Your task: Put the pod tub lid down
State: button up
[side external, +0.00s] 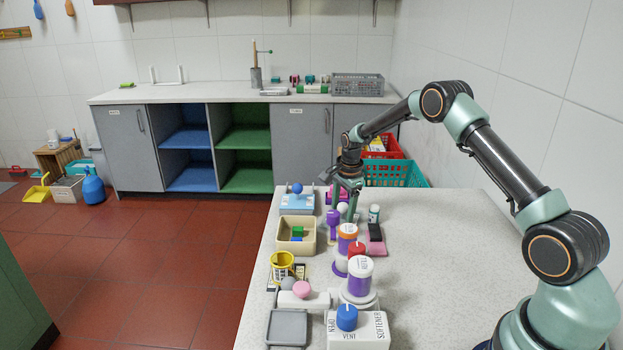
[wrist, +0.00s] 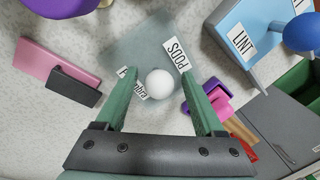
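In the wrist view, a white ball knob (wrist: 159,83) shows between the fingers of my gripper (wrist: 158,76), with a gap on each side. Around and behind it is a pale see-through shape, likely the pod tub and its lid (wrist: 140,42), with a PODS label (wrist: 178,53). Where lid and tub meet is not clear. In the side view, the white knob (side external: 342,208) is small, just below my gripper (side external: 347,188), which points down over the far part of the counter. My gripper looks open and holds nothing.
A blue LINT box (wrist: 248,32) stands close on the right in the wrist view. A pink and black block (wrist: 62,72) lies left. Purple-and-white containers (side external: 359,280) and a beige bin (side external: 281,240) crowd the nearer counter. The counter's right side (side external: 440,260) is clear.

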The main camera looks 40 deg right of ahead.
aim_at(346, 208)
jog(key=s+a+r+n+t, duration=0.1)
jog(key=s+a+r+n, duration=0.2)
jog(key=r, duration=0.7)
jog(key=s+a+r+n, duration=0.2)
jog(key=s+a+r, duration=0.1)
jog(key=r, duration=0.7)
jog(key=s+a+r+n+t, duration=0.1)
jog(key=s+a+n, duration=0.4)
jog(key=s+n, duration=0.2)
jog(key=s+a+r+n+t, duration=0.2)
jog(key=s+a+n, duration=0.4)
jog(key=s, duration=0.5)
jog(key=shift+s+a+r+n, duration=0.15)
jog(key=shift+s+r+n, duration=0.2)
jog(key=shift+n, duration=0.55)
